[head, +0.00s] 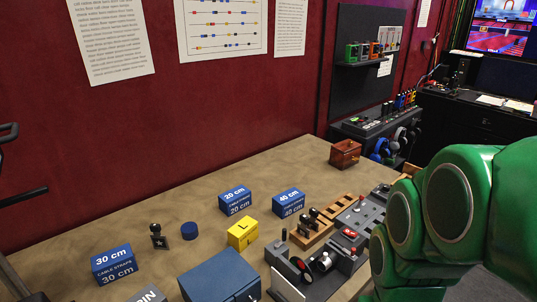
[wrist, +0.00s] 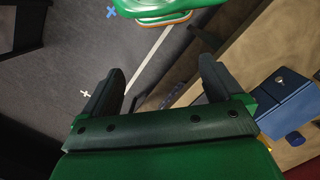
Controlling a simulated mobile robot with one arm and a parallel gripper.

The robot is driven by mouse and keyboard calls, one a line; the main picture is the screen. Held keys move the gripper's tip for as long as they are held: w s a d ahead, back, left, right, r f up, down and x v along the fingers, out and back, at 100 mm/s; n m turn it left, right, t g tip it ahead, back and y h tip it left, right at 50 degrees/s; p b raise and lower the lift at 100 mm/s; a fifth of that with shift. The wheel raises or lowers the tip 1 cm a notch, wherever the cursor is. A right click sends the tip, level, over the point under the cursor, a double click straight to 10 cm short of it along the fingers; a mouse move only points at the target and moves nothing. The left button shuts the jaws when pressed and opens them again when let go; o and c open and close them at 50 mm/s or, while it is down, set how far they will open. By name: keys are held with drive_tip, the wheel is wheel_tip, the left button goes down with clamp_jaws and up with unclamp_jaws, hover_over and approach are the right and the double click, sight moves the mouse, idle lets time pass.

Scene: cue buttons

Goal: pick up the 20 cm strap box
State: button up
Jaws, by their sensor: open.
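The 20 cm strap box (head: 236,201) is a small blue box with white "20 cm" lettering. It sits upright on the tan table, behind the yellow box marked L. My gripper (wrist: 160,68) is open and empty in the wrist view, with its two dark fingers spread above the dark floor beside the table edge. In the head view only my green arm shows at the right, and the fingers are out of sight. The 20 cm box cannot be made out in the wrist view.
Similar blue boxes read 40 cm (head: 289,203) and 30 cm (head: 114,264). The yellow box (head: 242,233) stands close in front. A larger blue box (head: 220,277), also in the wrist view (wrist: 287,100), and several control levers crowd the front. The table behind is clear.

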drive_tip(key=w+d+r+n+t+h, duration=0.1)
drive_tip(key=w+d+r+n+h, duration=0.15)
drive_tip(key=w, duration=0.95)
drive_tip(key=w+d+r+n+t+h, duration=0.1)
drive_tip(key=w+d+n+h, duration=0.2)
drive_tip(key=w, duration=0.8)
drive_tip(key=w+a+n+t+h, duration=0.1)
drive_tip(key=w+a+n, duration=0.25)
drive_tip(key=w, duration=0.45)
drive_tip(key=w+a+n+h, duration=0.2)
drive_tip(key=w+n, duration=0.2)
drive_tip(key=w, duration=0.5)
drive_tip(key=n+t, duration=0.8)
drive_tip(key=n, duration=0.6)
hover_over(232, 194)
drive_tip(key=s, duration=0.1)
drive_tip(key=shift+h, duration=0.35)
drive_tip(key=f, duration=1)
drive_tip(key=shift+s+a+f, duration=0.2)
drive_tip(key=shift+a+f, duration=0.2)
drive_tip(key=shift+a+f+t, duration=0.15)
drive_tip(key=shift+f+t, duration=0.15)
drive_tip(key=shift+f, duration=2.15)
wheel_tip(232, 194, down, 2)
drive_tip(key=shift+f, duration=0.2)
drive_tip(key=shift+x, duration=1.5)
drive_tip(key=shift+r, duration=0.1)
